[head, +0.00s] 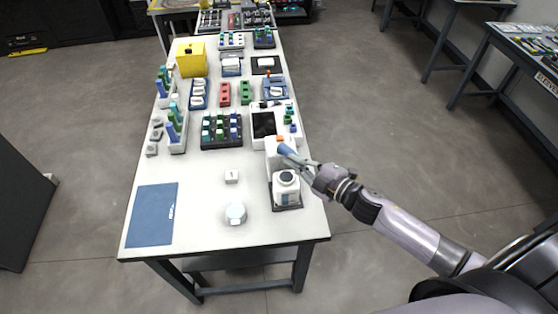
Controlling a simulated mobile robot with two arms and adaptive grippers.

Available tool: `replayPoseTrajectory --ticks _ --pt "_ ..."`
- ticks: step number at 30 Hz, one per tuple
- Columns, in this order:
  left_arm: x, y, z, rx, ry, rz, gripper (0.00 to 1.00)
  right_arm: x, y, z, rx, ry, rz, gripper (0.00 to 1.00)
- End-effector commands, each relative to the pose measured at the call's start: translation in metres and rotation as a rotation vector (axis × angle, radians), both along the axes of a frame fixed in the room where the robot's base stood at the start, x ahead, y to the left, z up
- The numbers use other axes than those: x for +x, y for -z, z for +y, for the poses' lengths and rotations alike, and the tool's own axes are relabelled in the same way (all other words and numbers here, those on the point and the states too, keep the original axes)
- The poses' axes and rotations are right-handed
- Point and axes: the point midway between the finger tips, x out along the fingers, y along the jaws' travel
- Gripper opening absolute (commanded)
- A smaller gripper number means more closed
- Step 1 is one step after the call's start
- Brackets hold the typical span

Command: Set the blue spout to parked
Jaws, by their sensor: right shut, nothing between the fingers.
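The blue spout (287,150) shows as a short blue piece at the top of the white dispenser near the table's right edge. Its exact angle is hard to tell at this size. My right gripper (301,160) reaches in from the right with its fingertips at or very close to the spout; I cannot tell if they touch it. Its fingers are shut with nothing between them, and they hide part of the spout's right side. My left gripper is not in view.
A white device with a dark screen (264,124) stands just behind the dispenser. A round pale jar (235,212), a small white block (231,176) and a blue mat (152,215) are on the near table. Racks of vials (221,130) stand farther back. The front middle is mostly clear.

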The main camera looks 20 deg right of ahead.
Motion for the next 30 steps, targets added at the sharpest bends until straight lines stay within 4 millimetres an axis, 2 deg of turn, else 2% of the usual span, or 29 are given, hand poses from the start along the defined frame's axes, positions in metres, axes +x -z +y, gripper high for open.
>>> replayPoseTrajectory --ticks 8,18,22,30 --pt "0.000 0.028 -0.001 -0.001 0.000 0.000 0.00 0.007 0.006 -0.023 -0.010 -0.263 -0.003 0.00" --pt "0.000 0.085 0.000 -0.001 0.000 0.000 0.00 0.020 0.007 -0.045 -0.005 -0.577 -0.006 0.00" --pt "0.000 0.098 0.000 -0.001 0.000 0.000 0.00 0.024 0.005 -0.050 -0.004 -0.682 -0.006 0.00" --pt "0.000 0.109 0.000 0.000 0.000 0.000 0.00 0.027 0.002 -0.055 0.000 -0.679 -0.002 0.00"
